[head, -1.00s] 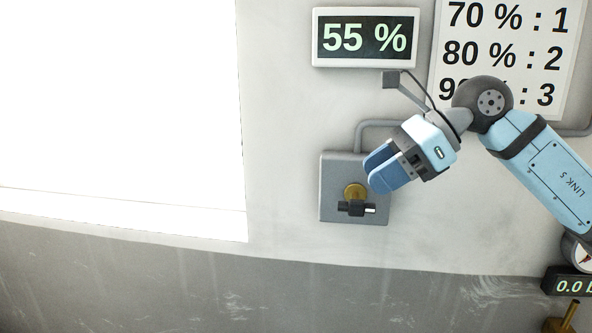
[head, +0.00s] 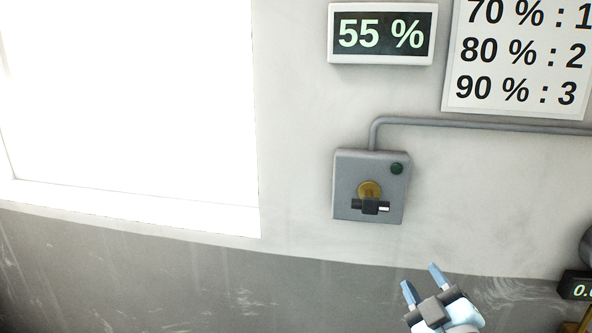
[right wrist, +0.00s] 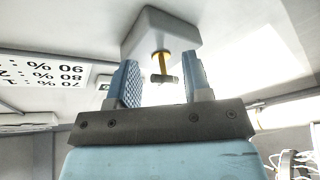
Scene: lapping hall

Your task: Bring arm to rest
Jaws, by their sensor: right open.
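My right gripper (head: 422,286) is low in the head view, below and to the right of the grey switch box on the wall. Its two blue fingers are apart with nothing between them. In the right wrist view the open fingers (right wrist: 161,90) point toward the grey box (right wrist: 168,30), whose brass stem and dark handle (right wrist: 165,78) appear between them at a distance. In the head view the box (head: 345,185) carries a brass stem with a black handle (head: 370,206) and a dark green round button. My left gripper is not in view.
A display (head: 382,35) above the box reads 55 %. A chart (head: 520,55) lists 70 %, 80 % and 90 % with 1, 2 and 3. A grey pipe (head: 480,125) runs right from the box. A bright window (head: 130,100) fills the left. A partly cut-off readout (head: 578,288) sits at the right edge.

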